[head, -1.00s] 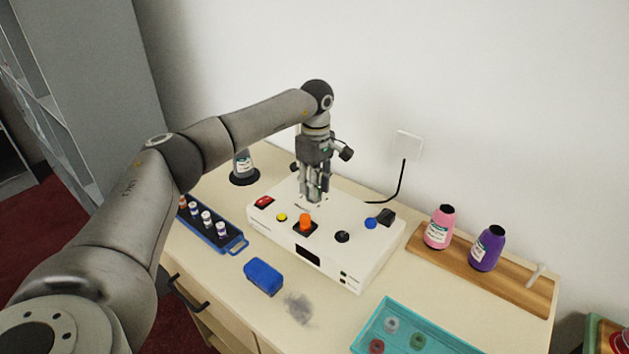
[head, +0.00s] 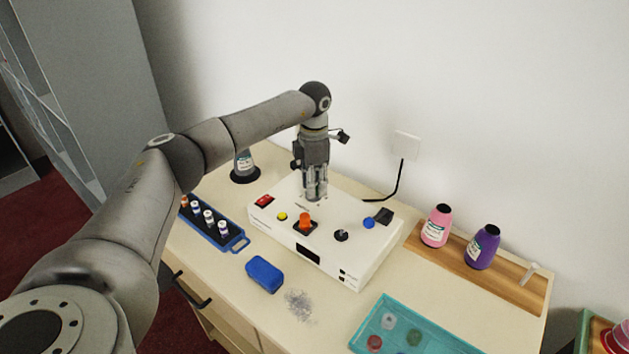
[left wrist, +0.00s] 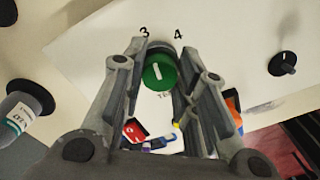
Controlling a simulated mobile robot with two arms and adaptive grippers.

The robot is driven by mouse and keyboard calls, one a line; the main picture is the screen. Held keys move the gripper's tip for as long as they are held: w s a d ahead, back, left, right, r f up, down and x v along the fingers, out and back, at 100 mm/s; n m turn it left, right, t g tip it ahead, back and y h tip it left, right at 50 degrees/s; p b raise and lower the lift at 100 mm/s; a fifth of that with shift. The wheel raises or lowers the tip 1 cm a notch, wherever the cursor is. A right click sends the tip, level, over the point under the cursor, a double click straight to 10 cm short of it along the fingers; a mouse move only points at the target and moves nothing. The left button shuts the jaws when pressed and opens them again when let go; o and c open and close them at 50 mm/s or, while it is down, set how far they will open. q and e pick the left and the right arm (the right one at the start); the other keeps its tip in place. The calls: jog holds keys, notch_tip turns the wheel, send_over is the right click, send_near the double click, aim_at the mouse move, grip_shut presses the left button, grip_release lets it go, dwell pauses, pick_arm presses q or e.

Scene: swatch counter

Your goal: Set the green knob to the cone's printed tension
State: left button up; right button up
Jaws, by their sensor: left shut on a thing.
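The green knob (left wrist: 158,73) is on top of the white machine box (head: 375,262). My left gripper (head: 315,195) points straight down and is shut on the knob, with a finger at each side in the left wrist view. The knob's white line runs nearly upright in that view, toward the gap between the printed 3 and 4. In the head view the gripper hides the knob. My right gripper is out of view.
Pink (head: 435,228) and purple (head: 482,248) cones stand at right. A blue block (head: 264,275) and teal tray (head: 369,322) lie in front.

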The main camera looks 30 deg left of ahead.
pick_arm(q)
jog(key=n, duration=0.3)
jog(key=shift+r+n+p, duration=0.15)
jog(key=shift+n+p, duration=0.2)
jog(key=shift+n, duration=0.05)
jog(key=n, duration=0.3)
jog(key=shift+a+n+p, duration=0.1)
jog(key=shift+n+p, duration=0.2)
jog(key=shift+p, duration=0.1)
jog(key=n+p, duration=0.1)
jog(key=n, duration=0.5)
jog(key=shift+p, duration=0.3)
jog(key=n+p, duration=0.2)
jog(key=n, duration=0.4)
jog(key=shift+n, duration=0.4)
jog(key=n+p, duration=0.2)
jog(key=n, duration=0.3)
jog(key=shift+a+n, duration=0.1)
jog(key=shift+n, duration=0.3)
jog(key=o, duration=1)
jog(key=shift+s, duration=0.1)
